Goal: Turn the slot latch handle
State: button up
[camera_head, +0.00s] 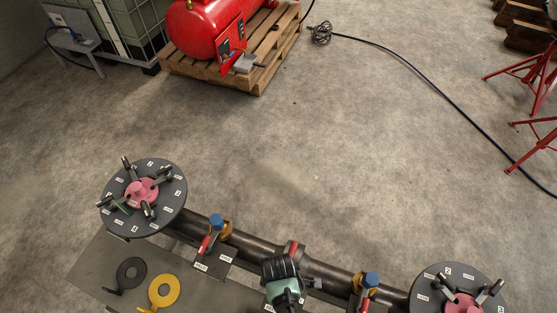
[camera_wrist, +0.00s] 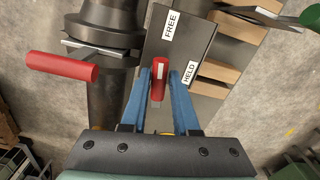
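The slot latch handle (camera_wrist: 158,80), a short red grip, stands over a dark plate (camera_wrist: 193,30) with FREE and HELD labels in the wrist view. In the head view my gripper's body (camera_head: 284,287) is over the middle of the pipe and hides the latch handle.
A second red handle (camera_wrist: 62,66) juts left from the collar on the pipe (camera_wrist: 108,95).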

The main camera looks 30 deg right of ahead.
notch_tip(320, 180, down, 3)
jog(key=shift+r+b, duration=0.15)
jog(key=shift+b, duration=0.55)
jog(key=shift+w+r+m+p, duration=0.1)
jog(key=shift+r+m+p, duration=0.3)
jog(key=shift+r+m, duration=0.25)
jog(key=m, duration=0.4)
jog(key=shift+f+b, duration=0.1)
jog(key=shift+b, duration=0.3)
jog(key=m+b, duration=0.2)
jog(key=m, duration=0.5)
jog(key=shift+m, duration=0.55)
jog(key=shift+r+m+p, duration=0.25)
jog(key=shift+m+p, duration=0.05)
jog(key=shift+m, duration=0.4)
jog(key=m+p, duration=0.1)
jog(key=m, duration=0.2)
jog(key=shift+m, duration=0.4)
jog(key=m, duration=0.3)
jog(key=shift+p, duration=0.3)
jog(key=shift+n+p, duration=0.45)
jog(key=shift+n, duration=0.65)
notch_tip(320, 180, up, 7)
jog(key=p, duration=0.6)
jog(key=shift+f+p, duration=0.1)
jog(key=shift+p, duration=0.3)
